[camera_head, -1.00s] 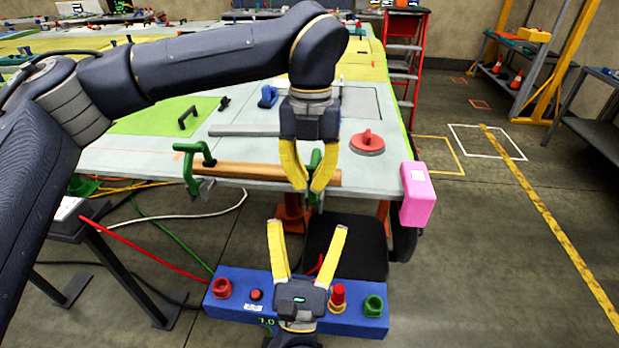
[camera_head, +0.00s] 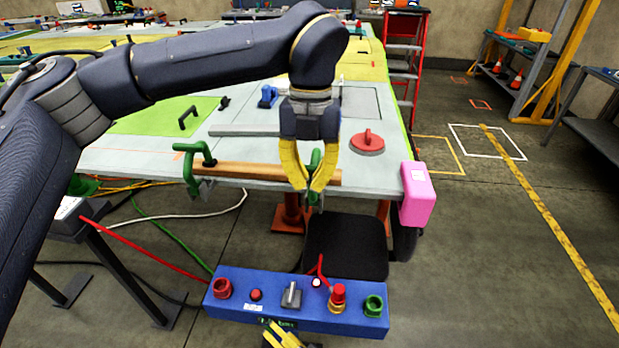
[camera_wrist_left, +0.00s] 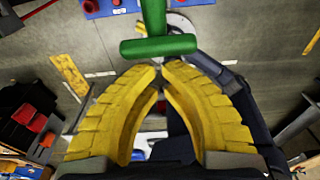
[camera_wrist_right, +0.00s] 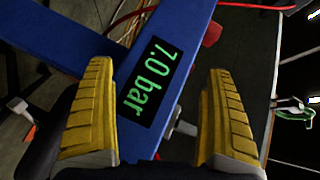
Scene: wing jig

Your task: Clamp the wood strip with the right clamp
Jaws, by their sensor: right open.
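The wood strip (camera_head: 245,170) lies along the near edge of the table. A green left clamp (camera_head: 192,165) stands at its left end. The green right clamp (camera_head: 315,160) stands near its right end, partly hidden by my left gripper. In the left wrist view the fingertips nearly meet beside the clamp's green T-shaped handle (camera_wrist_left: 158,46). My right gripper (camera_wrist_right: 160,110) is open and empty at the blue control box; only its fingertips show low in the head view.
The blue control box (camera_head: 250,314) carries red and green knobs, a grey switch (camera_head: 291,294) and a "7.0 bar" display (camera_wrist_right: 152,82). A pink block (camera_head: 416,194) sits at the table corner. A red round handle (camera_head: 367,143) is on the table.

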